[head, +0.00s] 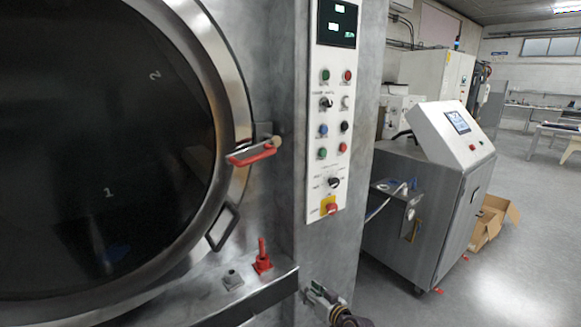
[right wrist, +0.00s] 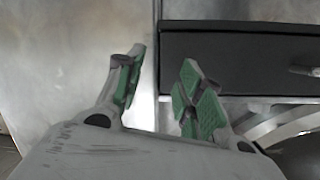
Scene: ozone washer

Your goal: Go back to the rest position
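My right gripper (head: 322,296) shows at the bottom centre of the head view, in front of the washer's metal column and below its control panel. In the right wrist view its two green-padded fingers (right wrist: 158,88) stand apart with nothing between them. Behind them are a metal surface and a dark panel; I cannot tell whether the fingers touch anything. My left gripper is not in the head view. The washer's large round door (head: 228,95) has dark glass and fills the left of the head view.
A red-handled latch (head: 252,156) sticks out beside the door. A red fitting (head: 262,258) stands on the metal ledge (head: 215,303). The control panel (head: 332,120) is on the column. A metal cabinet (head: 415,215) and a cardboard box (head: 492,222) stand right; the floor (head: 530,265) there is clear.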

